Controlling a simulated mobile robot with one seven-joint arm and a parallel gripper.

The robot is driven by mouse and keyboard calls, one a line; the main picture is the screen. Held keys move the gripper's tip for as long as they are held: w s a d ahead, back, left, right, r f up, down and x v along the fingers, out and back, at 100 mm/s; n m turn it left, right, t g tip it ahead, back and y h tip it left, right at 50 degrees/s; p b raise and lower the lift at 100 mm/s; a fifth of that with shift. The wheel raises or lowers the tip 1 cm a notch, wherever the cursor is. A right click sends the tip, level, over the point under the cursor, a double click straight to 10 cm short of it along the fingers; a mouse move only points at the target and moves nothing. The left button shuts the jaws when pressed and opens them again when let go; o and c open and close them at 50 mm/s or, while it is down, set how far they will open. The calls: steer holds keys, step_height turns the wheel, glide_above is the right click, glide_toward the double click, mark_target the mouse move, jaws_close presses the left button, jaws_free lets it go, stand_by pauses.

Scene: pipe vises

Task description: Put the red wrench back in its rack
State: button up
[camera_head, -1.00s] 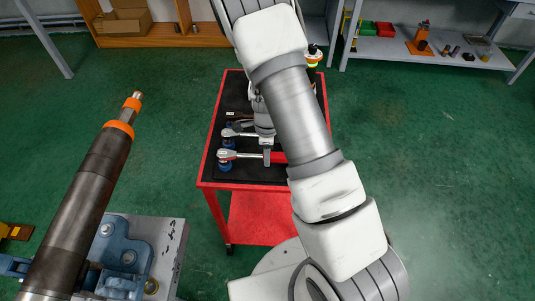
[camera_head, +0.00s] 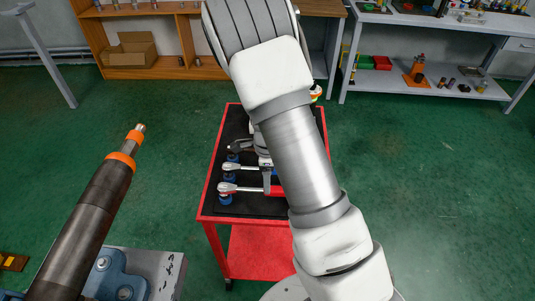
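A wrench with a bright metal head and shaft (camera_head: 243,188) and a red handle (camera_head: 277,190) lies level across the front of the cart's black top. Its head is at a blue holder (camera_head: 224,198) of the rack at the left. A second metal wrench (camera_head: 240,167) lies behind it with its head at another blue holder (camera_head: 229,178). My gripper (camera_head: 267,182) is over the front wrench, where shaft meets red handle, and one finger overlaps it. The other finger is hidden, so I cannot tell whether it grips. My arm hides the handle's right end.
The red cart (camera_head: 262,250) stands in the middle. A dark pipe with orange bands (camera_head: 85,220) slants up at the left above a blue vise (camera_head: 122,275). Shelves (camera_head: 175,50) and a grey bench (camera_head: 430,85) line the back. The green floor is clear on the right.

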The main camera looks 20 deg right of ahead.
step_height(320, 180, up, 12)
steer(key=shift+f+p, duration=0.15)
steer(key=shift+p, duration=0.25)
steer(key=s+r+n+t, duration=0.5)
steer(key=s+r+n, duration=1.5)
steer(key=r+n, duration=0.1)
steer(key=shift+s+n+t, duration=0.25)
steer(key=shift+n+t, duration=0.05)
stand_by(0.3)
